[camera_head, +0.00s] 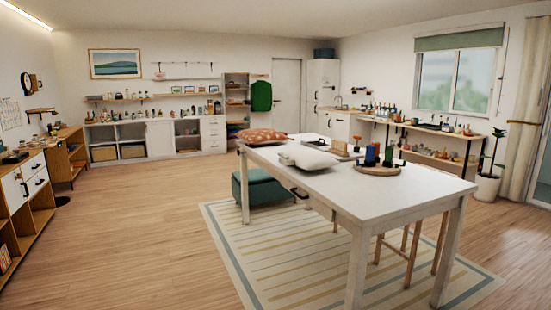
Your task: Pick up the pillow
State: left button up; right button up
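Two pillows lie on the long white table (400,190) in the middle of the room. An orange patterned pillow (263,136) lies near the table's far left end. A white pillow (308,157) lies flat just in front of it and to the right. I cannot tell from the frame which one the task means. Neither of my grippers shows in this view, and nothing is seen holding either pillow.
A round tray (377,170) with candle-like items stands on the table, right of the white pillow. A green ottoman (262,188) and stools stand by the table, partly on a striped rug (245,236). The wooden floor (130,220) at left is open.

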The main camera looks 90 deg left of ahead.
aim_at(304, 157)
jog(key=j+u, duration=0.1)
jog(key=u, duration=2.55)
